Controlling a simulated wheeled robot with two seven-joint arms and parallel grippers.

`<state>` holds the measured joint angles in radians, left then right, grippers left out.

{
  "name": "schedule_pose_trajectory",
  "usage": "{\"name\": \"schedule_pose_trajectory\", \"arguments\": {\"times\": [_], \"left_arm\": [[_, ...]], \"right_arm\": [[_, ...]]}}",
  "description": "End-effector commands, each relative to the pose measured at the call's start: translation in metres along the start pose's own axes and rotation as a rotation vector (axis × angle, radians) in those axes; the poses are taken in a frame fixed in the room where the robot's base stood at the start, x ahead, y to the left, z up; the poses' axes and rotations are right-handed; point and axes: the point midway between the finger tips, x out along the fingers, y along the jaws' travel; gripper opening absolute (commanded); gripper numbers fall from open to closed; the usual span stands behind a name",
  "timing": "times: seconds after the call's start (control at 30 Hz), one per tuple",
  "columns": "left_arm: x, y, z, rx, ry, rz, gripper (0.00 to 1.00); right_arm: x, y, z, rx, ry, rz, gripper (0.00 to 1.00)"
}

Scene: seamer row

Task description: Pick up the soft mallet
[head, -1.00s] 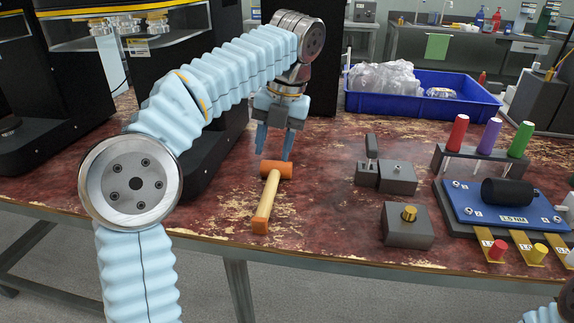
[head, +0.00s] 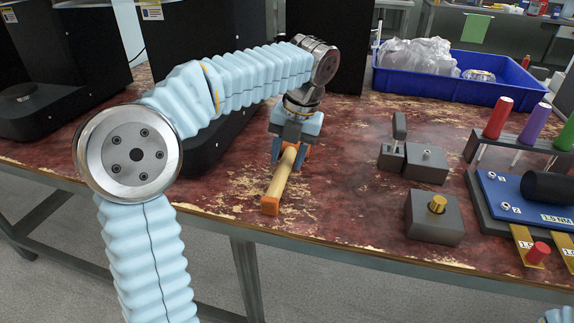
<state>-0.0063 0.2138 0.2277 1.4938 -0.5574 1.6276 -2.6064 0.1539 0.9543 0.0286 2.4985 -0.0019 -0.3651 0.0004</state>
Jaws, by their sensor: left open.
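The soft mallet (head: 281,181) lies on the worn red table (head: 340,215), with its pale handle pointing toward the front edge and its orange grip end nearest me. Its orange head is mostly hidden under my left gripper (head: 288,157). The left gripper points down over the head end, with its blue fingers apart, one on each side of the mallet. I cannot tell whether the fingers touch it. My right gripper is not in view; only a small bit of light blue arm shows at the bottom right corner.
A blue bin (head: 447,86) with clear plastic bags stands at the back. Grey blocks (head: 434,218) and a rack with red (head: 497,118) and purple handles stand to the right. Black machines (head: 60,90) stand behind at the left. The table is clear right of the mallet.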

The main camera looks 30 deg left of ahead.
Motion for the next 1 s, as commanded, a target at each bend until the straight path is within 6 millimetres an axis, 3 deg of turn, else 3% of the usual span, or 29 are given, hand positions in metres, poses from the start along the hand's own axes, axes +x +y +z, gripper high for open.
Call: {"name": "schedule_pose_trajectory", "arguments": {"times": [0.13,0.4,0.7,1.0], "left_arm": [[0.021,0.001,-0.001,-0.001,0.002,0.000,0.44],[0.025,0.001,-0.001,0.000,0.000,-0.001,0.44],[0.025,0.001,-0.001,0.000,0.000,-0.001,0.00],[0.024,0.001,-0.001,0.000,-0.002,-0.001,0.00]], "right_arm": [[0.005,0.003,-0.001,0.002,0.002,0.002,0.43],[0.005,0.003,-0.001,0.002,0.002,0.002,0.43],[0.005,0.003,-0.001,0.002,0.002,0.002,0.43],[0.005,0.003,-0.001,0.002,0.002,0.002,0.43]]}}
